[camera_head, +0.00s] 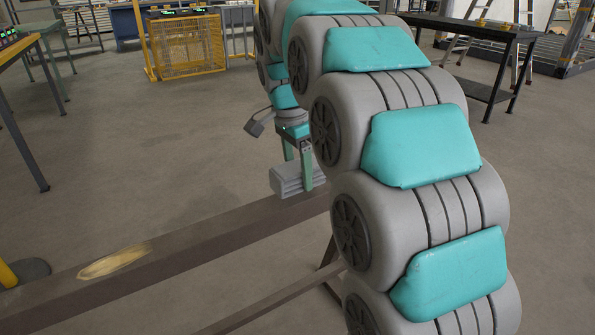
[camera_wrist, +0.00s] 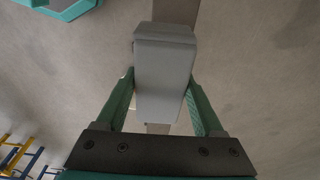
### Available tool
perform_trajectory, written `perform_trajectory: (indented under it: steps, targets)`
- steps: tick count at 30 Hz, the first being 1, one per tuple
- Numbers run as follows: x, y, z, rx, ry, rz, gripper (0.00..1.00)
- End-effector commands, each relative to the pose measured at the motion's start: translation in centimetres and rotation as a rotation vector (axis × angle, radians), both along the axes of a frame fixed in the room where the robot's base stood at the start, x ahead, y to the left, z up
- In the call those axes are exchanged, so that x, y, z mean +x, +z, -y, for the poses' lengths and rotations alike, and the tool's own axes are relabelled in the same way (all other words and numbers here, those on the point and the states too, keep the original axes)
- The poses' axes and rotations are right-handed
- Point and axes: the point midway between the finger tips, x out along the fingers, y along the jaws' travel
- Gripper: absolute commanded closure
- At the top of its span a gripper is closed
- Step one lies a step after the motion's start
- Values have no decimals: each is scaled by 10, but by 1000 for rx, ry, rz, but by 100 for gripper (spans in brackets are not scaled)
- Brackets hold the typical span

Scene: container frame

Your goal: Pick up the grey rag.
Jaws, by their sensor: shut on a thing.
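The grey rag (camera_head: 290,181) is a folded, layered block at the far end of the brown beam (camera_head: 200,238) in the head view. My gripper (camera_head: 299,180) is shut on it, with one green finger on its near right side and the other partly hidden behind it. In the wrist view the rag (camera_wrist: 165,75) lies between the two green fingers of my gripper (camera_wrist: 163,98), and the beam (camera_wrist: 176,10) shows beyond it. The rag appears at or just above the beam's top; I cannot tell whether it touches.
A yellowish patch (camera_head: 114,261) marks the beam's top at lower left. A yellow post (camera_head: 8,275) stands at the left edge. A table (camera_head: 22,50) is at upper left, a yellow mesh crate (camera_head: 187,42) at the back, and a dark bench (camera_head: 480,32) at upper right. Open floor surrounds the beam.

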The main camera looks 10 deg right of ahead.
Motion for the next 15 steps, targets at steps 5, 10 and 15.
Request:
perform_trajectory:
  steps: [5,10,15]
  targets:
    - [-17,3,0,-1,0,6,87]
    - [-39,4,-2,-2,-1,4,87]
    - [-73,7,-3,-2,-2,4,87]
